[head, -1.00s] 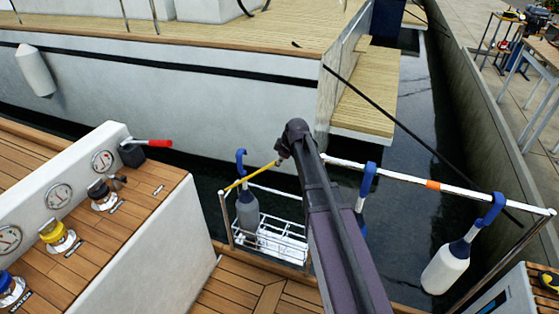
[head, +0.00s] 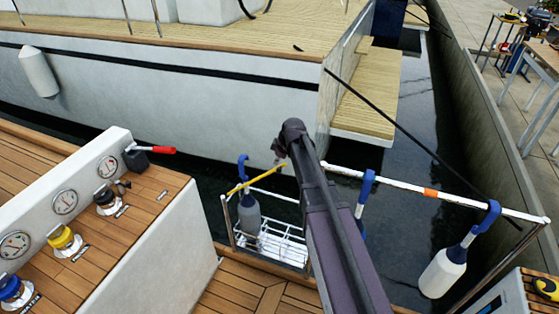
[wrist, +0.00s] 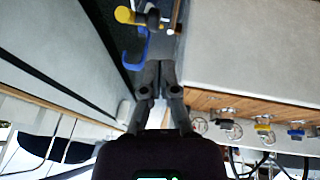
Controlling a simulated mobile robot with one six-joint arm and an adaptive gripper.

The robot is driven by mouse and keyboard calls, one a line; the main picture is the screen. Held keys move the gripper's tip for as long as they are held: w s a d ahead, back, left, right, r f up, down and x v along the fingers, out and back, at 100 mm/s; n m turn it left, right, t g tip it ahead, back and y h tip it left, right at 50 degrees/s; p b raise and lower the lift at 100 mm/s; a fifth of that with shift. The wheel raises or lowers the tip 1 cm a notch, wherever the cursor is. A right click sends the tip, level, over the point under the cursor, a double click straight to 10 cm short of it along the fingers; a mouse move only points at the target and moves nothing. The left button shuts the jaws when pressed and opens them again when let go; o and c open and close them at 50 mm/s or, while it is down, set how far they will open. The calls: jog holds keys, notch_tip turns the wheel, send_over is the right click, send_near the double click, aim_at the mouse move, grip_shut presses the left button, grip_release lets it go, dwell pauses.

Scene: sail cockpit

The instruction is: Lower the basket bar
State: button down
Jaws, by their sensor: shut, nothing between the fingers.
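The basket bar is a yellow bar (head: 256,179) above the left part of a white wire basket (head: 283,246) hung outside the cockpit edge. It slants up to the right, its left end near a metal post. A yellow part (wrist: 125,15) shows at the top of the wrist view, beside a blue hook. My gripper (head: 278,160) is close to the bar's raised right end, partly hidden by my arm; I cannot tell whether they touch. In the wrist view my gripper (wrist: 158,66) has its fingers together, with nothing between them.
A grey fender (head: 248,213) with a blue hook hangs at the basket's left. A white rail (head: 460,200) with a white fender (head: 441,272) runs right. The console (head: 150,225) with knobs and a red-handled lever (head: 152,150) stands left. Another hull lies beyond the water.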

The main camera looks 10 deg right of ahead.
jog(key=p+v, duration=0.8)
jog(key=v, duration=0.2)
jog(key=shift+s+d+f, duration=0.2)
jog(key=shift+s+d, duration=0.05)
jog(key=shift+d, duration=0.15)
jog(key=c, duration=0.9)
grip_release()
jog(key=shift+c, duration=0.2)
jog(key=o, duration=0.4)
jog(key=shift+f, duration=0.3)
jog(key=shift+c, duration=0.2)
jog(key=shift+o, duration=0.6)
jog(key=shift+s+f+b, duration=0.15)
jog(key=shift+f+b, duration=0.2)
jog(key=shift+b, duration=0.15)
notch_tip(320, 180, down, 10)
jog(key=s+n+t+h+b, duration=0.2)
jog(key=n+h+b, duration=0.4)
jog(key=b, duration=0.7)
jog(key=s+a+f+n+t+h+b, duration=0.2)
jog(key=a+n+t+h+b, duration=0.1)
jog(key=b, duration=0.6)
jog(key=s+a+f+n+t+h+b, duration=0.2)
jog(key=a+n+t+b, duration=0.4)
jog(key=b, duration=0.3)
jog(key=shift+a+n+h, duration=0.3)
jog(key=shift+n+h, duration=0.4)
jog(key=shift+n, duration=0.1)
